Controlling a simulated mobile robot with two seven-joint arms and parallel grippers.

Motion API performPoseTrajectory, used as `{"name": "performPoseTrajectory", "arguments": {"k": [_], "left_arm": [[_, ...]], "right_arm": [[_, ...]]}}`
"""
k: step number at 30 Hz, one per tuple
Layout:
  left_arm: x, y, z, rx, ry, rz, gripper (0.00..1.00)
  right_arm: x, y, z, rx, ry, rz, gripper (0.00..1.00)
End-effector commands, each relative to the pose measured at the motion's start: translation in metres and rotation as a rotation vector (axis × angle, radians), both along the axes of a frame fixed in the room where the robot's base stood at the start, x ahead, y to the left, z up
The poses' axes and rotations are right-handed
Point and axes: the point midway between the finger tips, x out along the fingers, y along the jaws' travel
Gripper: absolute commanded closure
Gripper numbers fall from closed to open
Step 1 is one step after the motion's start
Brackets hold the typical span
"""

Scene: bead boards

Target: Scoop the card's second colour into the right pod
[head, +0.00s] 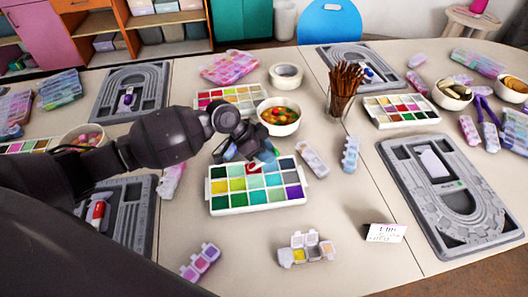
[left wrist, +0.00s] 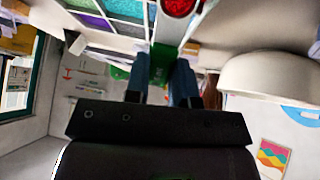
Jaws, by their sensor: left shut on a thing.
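My left gripper (head: 250,150) is shut on a green scoop handle (left wrist: 163,58). The scoop's round cup (left wrist: 177,6) shows red beads at the top of the left wrist view. In the head view a red patch (head: 253,168) shows under the gripper, at the back row of the white bead tray (head: 258,207); whether the cup touches the tray I cannot tell. A pod (head: 305,248) with raised lids and a yellow compartment lies in front of the tray. The small white card (head: 385,233) stands to its right; its writing is too small to read. My right gripper is out of view.
A bowl of mixed beads (head: 279,116) stands just behind the tray. A pink-purple pod (head: 201,262) lies front left. A grey bead board (head: 452,195) fills the right side.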

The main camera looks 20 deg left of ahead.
Motion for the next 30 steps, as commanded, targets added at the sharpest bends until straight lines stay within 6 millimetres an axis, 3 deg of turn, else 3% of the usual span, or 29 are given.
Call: {"name": "performPoseTrajectory", "arguments": {"k": [12, 19, 27, 30], "left_arm": [[0.003, -0.005, 0.022, 0.000, -0.004, -0.001, 0.98], [0.010, -0.015, 0.023, 0.170, 0.101, -0.002, 0.98], [0.017, -0.025, 0.017, 0.371, 0.228, 0.000, 0.98], [0.018, -0.027, 0.026, 0.418, 0.255, 0.000, 0.98]], "right_arm": [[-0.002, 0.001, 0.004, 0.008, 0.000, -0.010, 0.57], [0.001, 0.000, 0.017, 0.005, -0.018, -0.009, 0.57], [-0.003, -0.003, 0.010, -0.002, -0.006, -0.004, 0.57], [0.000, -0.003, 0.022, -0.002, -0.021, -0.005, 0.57]]}}
